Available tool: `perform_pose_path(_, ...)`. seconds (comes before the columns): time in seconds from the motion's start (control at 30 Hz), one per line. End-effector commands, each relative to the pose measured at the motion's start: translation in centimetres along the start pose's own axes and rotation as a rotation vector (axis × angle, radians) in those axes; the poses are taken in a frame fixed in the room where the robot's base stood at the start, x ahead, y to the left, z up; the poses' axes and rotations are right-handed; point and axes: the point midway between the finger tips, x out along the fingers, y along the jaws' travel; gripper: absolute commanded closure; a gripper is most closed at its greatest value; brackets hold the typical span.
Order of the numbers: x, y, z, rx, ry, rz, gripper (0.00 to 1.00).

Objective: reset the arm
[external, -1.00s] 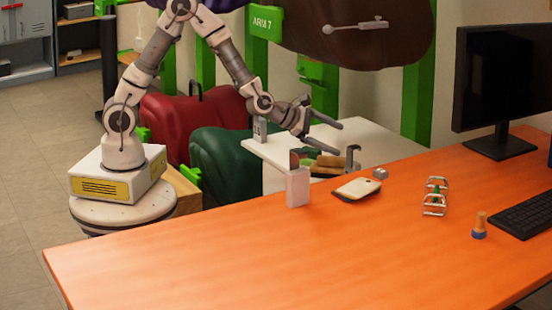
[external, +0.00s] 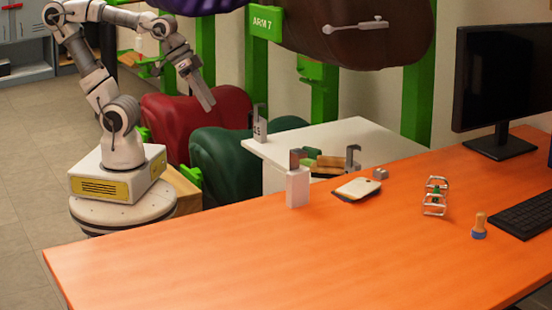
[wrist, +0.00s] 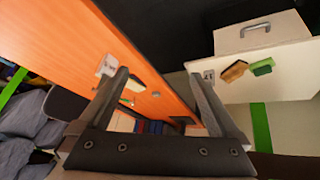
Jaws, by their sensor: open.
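My gripper (external: 205,97) is raised in front of the green and red saddles at the left in the external view, pointing down and to the right, away from the table. In the wrist view my gripper (wrist: 160,88) shows its two long grey fingers spread wide, with nothing between them but the distant table and floor. My arm is folded back above its white base, with its elbow high at the upper left. The orange table (external: 290,260) is clear of the arm.
A white cabinet (external: 310,135) stands behind the table, with a labelled grey holder (external: 259,125) on it.

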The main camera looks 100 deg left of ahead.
Motion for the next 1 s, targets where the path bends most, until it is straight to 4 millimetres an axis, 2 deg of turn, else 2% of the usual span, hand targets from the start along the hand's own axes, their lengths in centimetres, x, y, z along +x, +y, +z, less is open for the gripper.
perform_pose_path(0.1,-1.3,-0.7,2.2,0.141,-0.033,-0.01,0.02)
perform_pose_path(0.2,-1.7,-1.0,3.2,0.201,-0.052,-0.014,0.02)
perform_pose_path(0.5,-1.7,-1.1,3.4,0.218,-0.058,-0.016,0.02)
perform_pose_path(0.67,-2.4,-0.9,3.0,0.216,-0.058,-0.015,0.02)
perform_pose_path(0.77,-3.5,-0.8,2.3,0.216,-0.057,-0.015,0.02)
perform_pose_path(1.0,-8.3,-0.1,-0.6,0.215,-0.057,-0.015,0.02)
